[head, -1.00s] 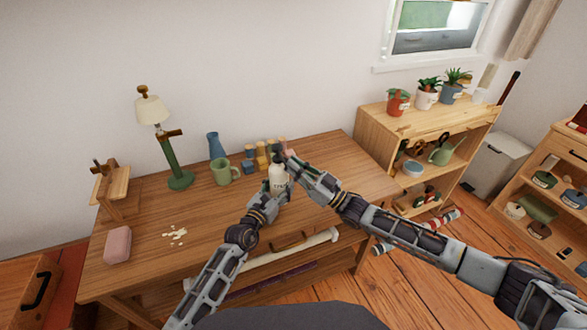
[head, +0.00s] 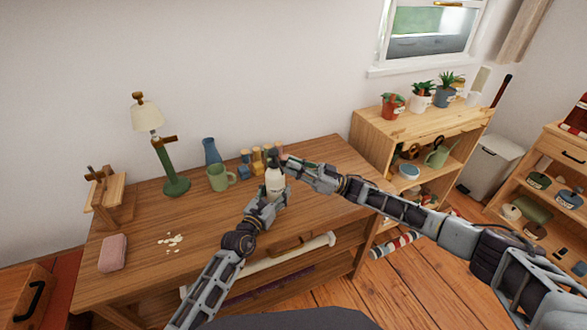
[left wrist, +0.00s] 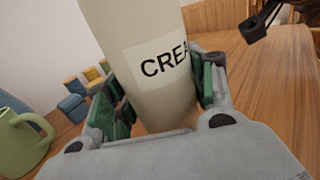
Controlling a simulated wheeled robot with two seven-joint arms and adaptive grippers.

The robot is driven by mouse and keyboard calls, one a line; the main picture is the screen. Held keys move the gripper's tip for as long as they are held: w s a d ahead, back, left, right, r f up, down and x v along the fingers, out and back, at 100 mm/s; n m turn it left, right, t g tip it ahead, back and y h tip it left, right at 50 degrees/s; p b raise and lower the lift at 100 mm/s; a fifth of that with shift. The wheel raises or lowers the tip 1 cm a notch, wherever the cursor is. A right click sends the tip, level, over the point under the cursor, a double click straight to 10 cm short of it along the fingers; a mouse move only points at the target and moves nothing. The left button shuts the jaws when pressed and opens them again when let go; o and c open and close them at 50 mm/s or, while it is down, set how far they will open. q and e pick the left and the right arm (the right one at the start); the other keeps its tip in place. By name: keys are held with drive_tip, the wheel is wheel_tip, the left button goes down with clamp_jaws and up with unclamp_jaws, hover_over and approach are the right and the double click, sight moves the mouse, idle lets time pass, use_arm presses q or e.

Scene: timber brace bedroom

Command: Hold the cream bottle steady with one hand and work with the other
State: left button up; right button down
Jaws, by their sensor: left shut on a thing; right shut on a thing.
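The cream bottle (head: 275,182) stands upright on the wooden table, pale with a dark top. In the left wrist view it fills the middle, its label (left wrist: 163,64) reading "CREA", and its top is out of frame. My left gripper (head: 270,198) is shut around the bottle's lower body, its green pads (left wrist: 209,82) on both sides. My right gripper (head: 286,161) is at the bottle's dark top (head: 273,156), closed on it from the right; the fingertips are small and partly hidden there.
A green mug (head: 218,178), a blue vase (head: 211,151) and several small blocks (head: 257,160) stand behind and left. The table's right part (head: 340,160) is clear.

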use_arm(q)
drive_tip(key=shift+f, duration=0.1)
use_arm(e)
drive_tip(key=shift+w+r+n+g, duration=0.1)
drive_tip(key=shift+w+n+g, duration=0.25)
drive_tip(key=shift+g, duration=0.45)
drive_tip(key=shift+w+f+n+g, duration=0.15)
drive_tip(key=shift+n+g, duration=0.3)
drive_tip(key=shift+g, duration=0.35)
drive_tip(key=shift+w+r+n+g, duration=0.15)
drive_tip(key=shift+w+n+g, duration=0.2)
drive_tip(key=shift+g, duration=0.45)
drive_tip(key=shift+w+d+n+g, duration=0.15)
drive_tip(key=shift+n+g, duration=0.6)
drive_tip(key=shift+g, duration=0.65)
drive_tip(key=c, duration=1.6)
unclamp_jaws()
drive_tip(key=s+v, duration=0.1)
drive_tip(key=v, duration=0.6)
drive_tip(key=shift+w+f, duration=0.25)
drive_tip(key=shift+w, duration=0.25)
drive_tip(key=shift+d, duration=0.15)
